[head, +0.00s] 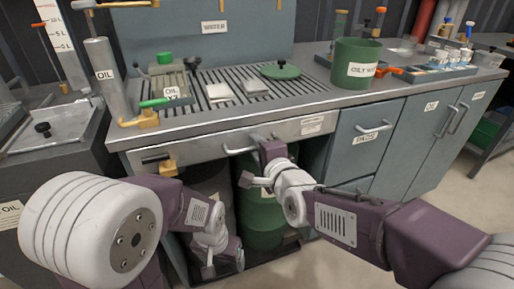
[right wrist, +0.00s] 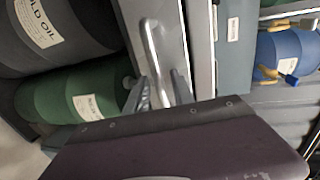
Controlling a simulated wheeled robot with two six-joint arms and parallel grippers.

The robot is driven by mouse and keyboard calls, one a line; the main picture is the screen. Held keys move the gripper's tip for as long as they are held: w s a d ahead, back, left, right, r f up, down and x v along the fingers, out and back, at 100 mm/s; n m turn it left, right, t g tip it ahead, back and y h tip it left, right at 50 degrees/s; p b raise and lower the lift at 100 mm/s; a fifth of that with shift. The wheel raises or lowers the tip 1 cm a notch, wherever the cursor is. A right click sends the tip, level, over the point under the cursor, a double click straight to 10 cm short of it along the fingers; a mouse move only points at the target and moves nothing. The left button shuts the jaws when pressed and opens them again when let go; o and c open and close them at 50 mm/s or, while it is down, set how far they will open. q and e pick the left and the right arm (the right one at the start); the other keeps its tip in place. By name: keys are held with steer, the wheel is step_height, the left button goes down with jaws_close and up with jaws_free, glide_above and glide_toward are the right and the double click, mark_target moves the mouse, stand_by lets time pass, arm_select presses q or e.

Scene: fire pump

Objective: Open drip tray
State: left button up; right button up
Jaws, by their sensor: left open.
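The drip tray (head: 290,129) is a wide metal drawer front under the slotted grate, and its front is flush with the bench as far as I can see. Its bar handle (head: 236,149) shows partly behind my right gripper (head: 263,139). In the right wrist view the handle (right wrist: 152,45) runs down between the two fingers of my right gripper (right wrist: 160,90). Whether they grip it or only stand around it I cannot tell. My left gripper (head: 222,266) is open and empty, low in front of the open bay under the tray.
A dark drum (right wrist: 62,28) and a green drum (right wrist: 70,98) stand in the bay below. Cabinets with handles (head: 372,132) are at the right. A green bin (head: 355,64) stands on the bench.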

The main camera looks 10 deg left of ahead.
jaws_close()
stand_by(1.2)
